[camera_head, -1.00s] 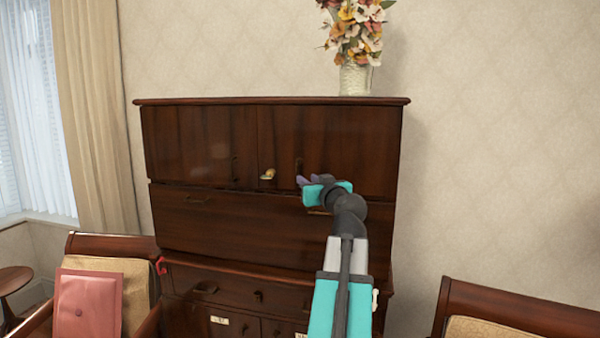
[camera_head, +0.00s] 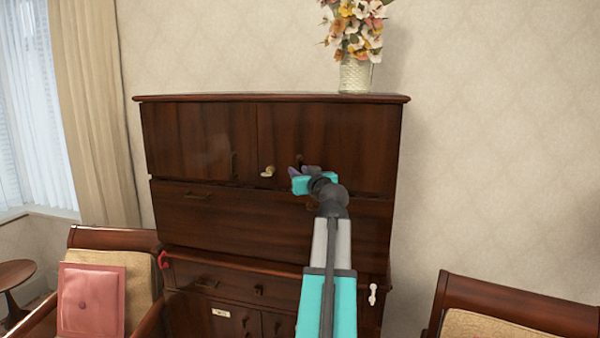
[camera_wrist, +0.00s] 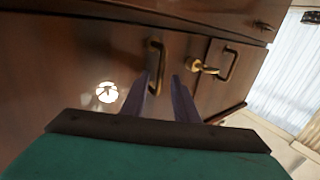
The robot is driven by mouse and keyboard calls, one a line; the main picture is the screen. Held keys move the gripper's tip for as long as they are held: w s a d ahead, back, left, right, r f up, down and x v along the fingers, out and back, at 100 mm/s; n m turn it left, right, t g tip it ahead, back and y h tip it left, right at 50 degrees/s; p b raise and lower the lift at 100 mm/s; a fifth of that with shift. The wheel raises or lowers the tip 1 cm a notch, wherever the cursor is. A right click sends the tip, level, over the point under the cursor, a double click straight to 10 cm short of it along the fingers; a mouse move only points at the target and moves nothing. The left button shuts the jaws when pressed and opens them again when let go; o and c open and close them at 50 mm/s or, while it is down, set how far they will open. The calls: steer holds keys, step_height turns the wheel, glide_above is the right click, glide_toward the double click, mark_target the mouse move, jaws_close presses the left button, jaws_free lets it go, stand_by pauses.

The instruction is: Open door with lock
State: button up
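The dark wooden cabinet (camera_head: 190,135) has two upper doors, both flush with its front. A brass key-like lock piece (camera_head: 268,171) sits at the seam, on the right door (camera_head: 340,140); it also shows in the wrist view (camera_wrist: 204,68). The right door's handle (camera_wrist: 154,62) is upright in front of my gripper. The left door's handle (camera_head: 234,165) shows in both views. My gripper (camera_wrist: 166,85) has two purple fingers with a gap between them. The left fingertip is close to or overlaps the handle; contact is unclear. The handle is mostly hidden in the head view.
A flower vase (camera_head: 356,76) stands on top of the cabinet. A chair with a pink cushion (camera_head: 90,300) is at the lower left, another chair (camera_head: 500,310) at the lower right. A bright round patch (camera_wrist: 107,92) shows on the door. Drawers lie below the doors.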

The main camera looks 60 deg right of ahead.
steer(key=shift+c, duration=0.4)
jaws_close()
stand_by(0.9)
